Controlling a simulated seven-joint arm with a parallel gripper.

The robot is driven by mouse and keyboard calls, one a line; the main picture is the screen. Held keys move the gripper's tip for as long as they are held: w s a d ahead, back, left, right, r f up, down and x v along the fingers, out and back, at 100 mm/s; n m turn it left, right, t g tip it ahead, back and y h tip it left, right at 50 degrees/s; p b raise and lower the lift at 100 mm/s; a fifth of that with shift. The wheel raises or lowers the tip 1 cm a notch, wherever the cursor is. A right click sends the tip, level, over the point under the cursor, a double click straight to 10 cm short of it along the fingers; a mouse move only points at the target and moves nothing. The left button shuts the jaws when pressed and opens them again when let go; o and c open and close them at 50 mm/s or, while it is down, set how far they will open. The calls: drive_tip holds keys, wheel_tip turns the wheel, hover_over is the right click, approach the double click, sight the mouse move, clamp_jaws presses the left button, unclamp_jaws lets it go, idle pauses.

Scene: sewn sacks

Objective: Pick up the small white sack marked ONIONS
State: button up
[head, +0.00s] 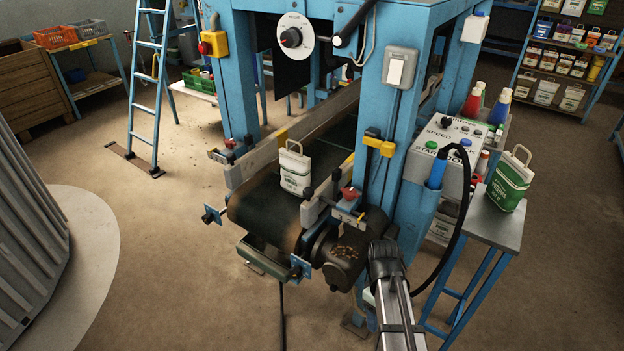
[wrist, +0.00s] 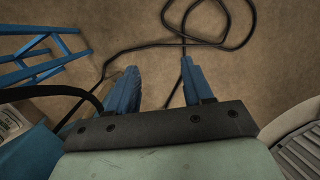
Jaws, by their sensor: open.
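A small white sack (head: 295,168) with a handle and green print stands upright on the dark conveyor belt (head: 262,205), near its front end. Its lettering is too small to read surely. A second sack, green and white (head: 508,182) with a pale handle, stands on a small grey-topped stand (head: 492,222) at the right. My gripper (wrist: 160,66) shows in the wrist view with its two blue fingers apart and nothing between them. I cannot make out the gripper in the head view.
A blue machine frame (head: 398,110) rises over the belt, with rails along the belt's sides. A control box (head: 450,150) stands right of it. A black cable (wrist: 140,47) lies on the floor.

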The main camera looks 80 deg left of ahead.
drive_tip(key=s+a+r+n, duration=0.2)
drive_tip(key=s+a+r, duration=0.15)
drive_tip(key=s, duration=0.25)
drive_tip(key=s+a+r+n+t+y, duration=0.1)
drive_tip(key=s+a+r, duration=0.1)
drive_tip(key=s+r, duration=0.25)
drive_tip(key=s+a+r+n, duration=0.2)
drive_tip(key=s+a+r, duration=0.1)
drive_tip(key=s, duration=0.4)
drive_tip(key=m+g+y, duration=0.2)
drive_tip(key=g+y, duration=0.2)
drive_tip(key=y, duration=0.2)
approach(295, 154)
drive_tip(key=shift+s+a+f, duration=0.35)
drive_tip(key=shift+s+f, duration=0.1)
drive_tip(key=shift+s, duration=0.1)
drive_tip(key=shift+s+a+f, duration=0.1)
drive_tip(key=shift+f, duration=0.1)
drive_tip(key=shift+w+x, duration=0.2)
drive_tip(key=shift+x, duration=1.5)
drive_tip(key=shift+w+x, duration=0.2)
drive_tip(key=shift+x, duration=1.55)
drive_tip(key=shift+f, duration=0.1)
drive_tip(key=shift+c, duration=0.3)
